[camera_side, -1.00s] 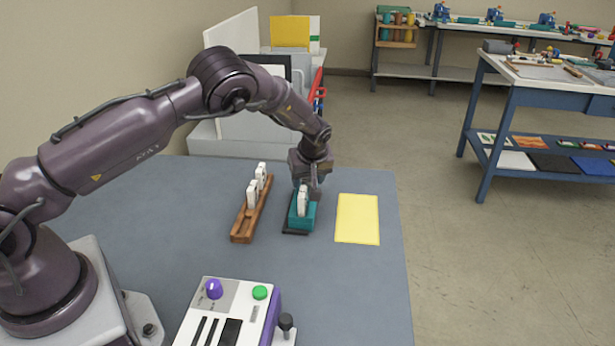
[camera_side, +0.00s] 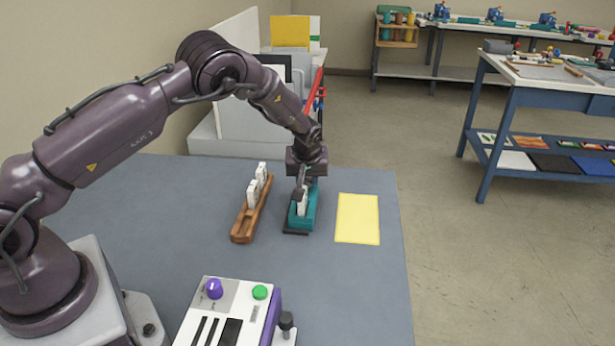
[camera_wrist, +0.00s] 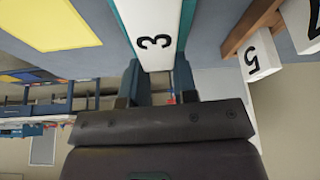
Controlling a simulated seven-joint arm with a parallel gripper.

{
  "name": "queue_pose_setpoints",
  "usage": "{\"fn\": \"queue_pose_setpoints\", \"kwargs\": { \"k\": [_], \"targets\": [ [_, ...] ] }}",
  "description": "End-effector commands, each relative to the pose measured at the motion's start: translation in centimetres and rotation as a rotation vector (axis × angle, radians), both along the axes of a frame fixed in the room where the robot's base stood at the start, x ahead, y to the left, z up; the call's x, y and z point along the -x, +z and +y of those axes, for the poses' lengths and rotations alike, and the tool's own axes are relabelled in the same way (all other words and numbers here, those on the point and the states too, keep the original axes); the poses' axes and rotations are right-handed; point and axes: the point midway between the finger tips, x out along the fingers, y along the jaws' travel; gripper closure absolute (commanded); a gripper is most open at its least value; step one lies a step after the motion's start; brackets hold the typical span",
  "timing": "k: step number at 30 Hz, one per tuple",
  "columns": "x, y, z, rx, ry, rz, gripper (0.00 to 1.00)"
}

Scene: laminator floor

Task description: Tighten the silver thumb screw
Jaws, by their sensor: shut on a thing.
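I cannot make out a silver thumb screw in either view. My gripper (camera_side: 301,191) points down over a teal holder (camera_side: 309,212). It is shut on a white block (camera_side: 301,207) that stands in this holder. In the wrist view the fingers (camera_wrist: 155,88) lie on both sides of the white block (camera_wrist: 156,45), which bears a black 3. Teal edges (camera_wrist: 187,22) of the holder show along the block. The block's top is hidden by my fingers in the side view.
A wooden rack (camera_side: 244,228) with white numbered blocks (camera_side: 253,193) stands just left of the holder. A yellow sheet (camera_side: 357,218) lies to the right. A control box (camera_side: 230,315) with a purple knob (camera_side: 214,289) and green button (camera_side: 260,292) sits in front.

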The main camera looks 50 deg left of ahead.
Motion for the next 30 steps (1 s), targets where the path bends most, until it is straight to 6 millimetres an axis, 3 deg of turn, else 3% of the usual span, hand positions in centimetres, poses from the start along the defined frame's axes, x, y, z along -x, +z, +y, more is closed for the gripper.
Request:
{"fn": "queue_pose_setpoints", "kwargs": {
  "k": [30],
  "targets": [
    [0.23, 0.06, 0.75, 0.002, -0.955, -0.005, 0.97]
  ]
}}
